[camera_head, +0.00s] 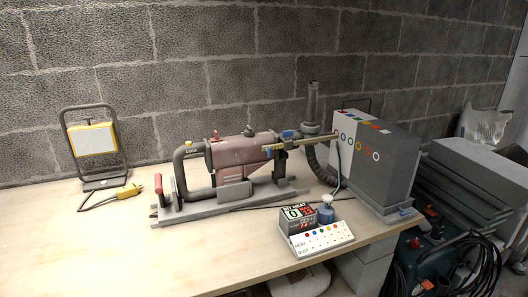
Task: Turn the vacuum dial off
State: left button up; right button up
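I cannot pick out a vacuum dial for certain. A dark teal machine with red parts (428,246) stands low at the right, beside the table's right edge, and could be the vacuum; any dial on it is too small to make out. A white control box (318,243) with coloured buttons, "HEAT" and "DUST" lettering and a small red-and-black display sits at the table's front right. Neither of my grippers shows in the head view.
A reddish motor-like tool (240,151) with a grey handle lies mid-table, with a ribbed hose (322,167) behind it. A grey box (376,163) stands at the right end. A yellow work lamp (93,139) stands at left. The table's front left (80,255) is clear. Black cables hang at lower right.

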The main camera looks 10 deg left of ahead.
aim_at(414, 243)
jog(key=k, duration=1.2)
jog(key=z, duration=1.2)
jog(key=i, duration=0.85)
jog(key=z, duration=0.5)
jog(key=i, duration=0.95)
jog(key=u, duration=1.1)
jog(key=i, duration=0.55)
jog(key=u, duration=0.25)
